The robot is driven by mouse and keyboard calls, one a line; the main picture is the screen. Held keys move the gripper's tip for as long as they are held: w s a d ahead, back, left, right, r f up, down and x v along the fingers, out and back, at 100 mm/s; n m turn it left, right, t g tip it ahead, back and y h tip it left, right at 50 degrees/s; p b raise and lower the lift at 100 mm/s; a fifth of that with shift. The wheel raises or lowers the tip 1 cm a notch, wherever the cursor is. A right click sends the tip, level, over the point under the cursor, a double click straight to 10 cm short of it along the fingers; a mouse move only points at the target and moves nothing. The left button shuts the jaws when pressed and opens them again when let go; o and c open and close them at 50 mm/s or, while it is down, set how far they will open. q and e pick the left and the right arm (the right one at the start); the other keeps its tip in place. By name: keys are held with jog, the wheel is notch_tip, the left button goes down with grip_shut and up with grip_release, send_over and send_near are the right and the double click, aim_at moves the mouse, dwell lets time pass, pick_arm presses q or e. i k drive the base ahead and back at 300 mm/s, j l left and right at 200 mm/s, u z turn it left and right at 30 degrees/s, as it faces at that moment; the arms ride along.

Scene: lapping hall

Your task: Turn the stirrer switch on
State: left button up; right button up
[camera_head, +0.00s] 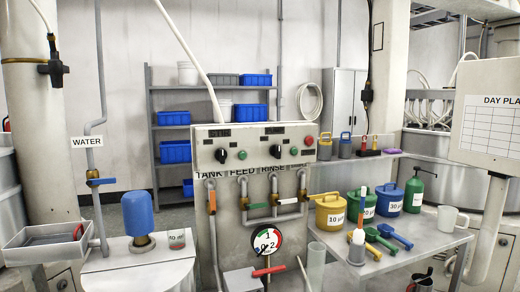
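A pale control panel box (255,138) stands in the middle of the view, above pipes and a gauge. It carries a left black knob (221,156) and a right black knob (276,154), each under a dark label plate. The label plates are too small to read, so I cannot tell which knob is the stirrer switch or its setting. A green button (295,153) and a red button (309,140) sit at the panel's right end. Neither of my grippers shows in this view.
Below the panel are valved pipes and a round gauge (266,240). A blue-capped unit (138,213) stands at left. A bench (435,243) at right holds labelled yellow, green and blue pots and a white mug (452,220). A day plan board (490,115) juts in at right.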

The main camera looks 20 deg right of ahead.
aim_at(220, 155)
jog(key=i+l+z, duration=0.15)
jog(key=i+l, duration=0.2)
jog(key=l, duration=0.15)
jog(key=i+l+z, duration=0.2)
jog(key=i+l, duration=0.2)
jog(key=l, duration=0.1)
